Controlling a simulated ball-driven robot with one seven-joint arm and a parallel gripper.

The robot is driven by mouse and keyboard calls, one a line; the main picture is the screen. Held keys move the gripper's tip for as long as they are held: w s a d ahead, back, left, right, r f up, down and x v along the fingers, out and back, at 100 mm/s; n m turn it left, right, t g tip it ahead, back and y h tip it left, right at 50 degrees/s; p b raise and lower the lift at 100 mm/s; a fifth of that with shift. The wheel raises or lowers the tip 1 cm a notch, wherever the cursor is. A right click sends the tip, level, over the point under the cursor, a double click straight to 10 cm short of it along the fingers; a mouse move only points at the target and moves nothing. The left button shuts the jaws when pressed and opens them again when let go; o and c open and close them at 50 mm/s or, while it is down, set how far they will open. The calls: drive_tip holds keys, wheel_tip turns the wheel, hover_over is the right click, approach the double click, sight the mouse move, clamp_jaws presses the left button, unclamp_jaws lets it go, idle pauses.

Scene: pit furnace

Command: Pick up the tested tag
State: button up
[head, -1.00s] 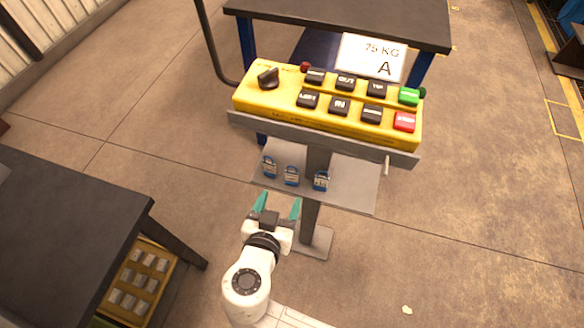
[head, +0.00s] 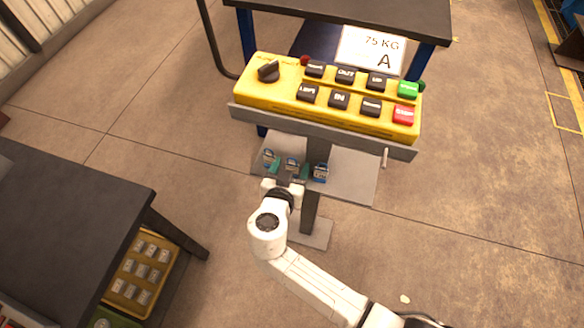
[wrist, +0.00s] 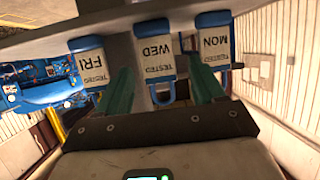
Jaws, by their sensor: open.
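Three blue padlock-like tags with pale labels marked TESTED are on a grey shelf under the yellow control box. In the wrist view they read FRI (wrist: 91,66), WED (wrist: 154,50) and MON (wrist: 213,48). In the head view they are the left tag (head: 268,157), the middle tag (head: 292,163) and the right tag (head: 320,172). My gripper (head: 290,171) is at the shelf with its green fingers open. In the wrist view one finger is on each side of the WED tag, and the jaws (wrist: 160,85) are not closed on it.
The yellow control box (head: 280,93) with buttons and a knob sits above the shelf (head: 355,185) on a grey post. A 75 KG A sign (head: 370,50) stands behind it. A dark table (head: 65,215) is at the left, with a yellow box (head: 140,270) beneath. Floor at right is clear.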

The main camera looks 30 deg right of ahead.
drive_tip(key=c, duration=1.1)
drive_tip(key=shift+r, duration=0.5)
wheel_tip(320, 180, up, 2)
drive_tip(key=shift+r, duration=0.1)
drive_tip(key=s+r, duration=0.3)
drive_tip(key=s, duration=0.1)
drive_tip(key=s+r, duration=0.3)
drive_tip(key=s, duration=0.2)
drive_tip(key=s+r, duration=0.3)
drive_tip(key=s, duration=0.2)
drive_tip(key=shift+d+r, duration=0.15)
drive_tip(key=shift+r, duration=0.25)
